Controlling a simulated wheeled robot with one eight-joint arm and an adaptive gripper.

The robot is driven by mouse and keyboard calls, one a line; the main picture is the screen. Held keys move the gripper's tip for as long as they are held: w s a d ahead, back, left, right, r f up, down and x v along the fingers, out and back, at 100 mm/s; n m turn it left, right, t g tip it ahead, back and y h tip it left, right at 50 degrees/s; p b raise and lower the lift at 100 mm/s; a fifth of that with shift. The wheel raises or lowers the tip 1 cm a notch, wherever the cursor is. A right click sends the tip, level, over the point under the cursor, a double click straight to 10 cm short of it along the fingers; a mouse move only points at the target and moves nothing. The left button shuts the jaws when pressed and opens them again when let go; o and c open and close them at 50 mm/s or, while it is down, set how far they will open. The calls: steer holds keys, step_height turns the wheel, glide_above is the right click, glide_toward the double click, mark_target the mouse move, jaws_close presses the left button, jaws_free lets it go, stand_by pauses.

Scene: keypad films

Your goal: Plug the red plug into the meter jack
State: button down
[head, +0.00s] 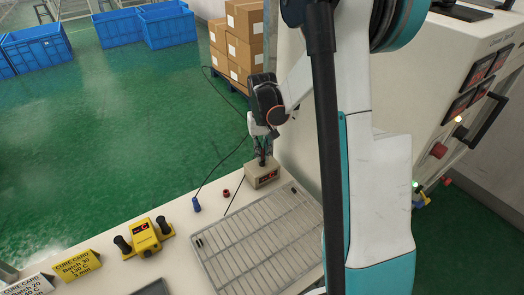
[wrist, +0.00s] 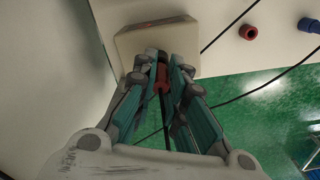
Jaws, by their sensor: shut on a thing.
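My gripper (head: 263,150) is above the small beige meter box (head: 266,181) on the white bench. In the wrist view, my gripper (wrist: 164,64) is shut on the red plug (wrist: 162,80), which shows between the fingers with a black cable trailing from it. The meter box (wrist: 128,41) lies just beyond the fingertips, which overlap its edge in the picture. The jack itself is hidden by the fingers. I cannot tell whether the plug's tip touches or enters it.
A small red round piece (head: 226,193) and a blue plug (head: 196,205) with a black cable sit left of the meter. A wire rack (head: 262,240) lies in front, with a yellow two-handled device (head: 146,236) to the left. A grey cabinet (head: 420,75) stands at right.

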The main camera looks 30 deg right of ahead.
mark_target(262, 149)
steer(key=shift+f+b, duration=0.45)
steer(key=shift+f, duration=0.15)
steer(key=c, duration=1.6)
jaws_free()
steer(key=shift+o, duration=0.2)
steer(key=shift+r, duration=0.1)
step_height(262, 149, up, 12)
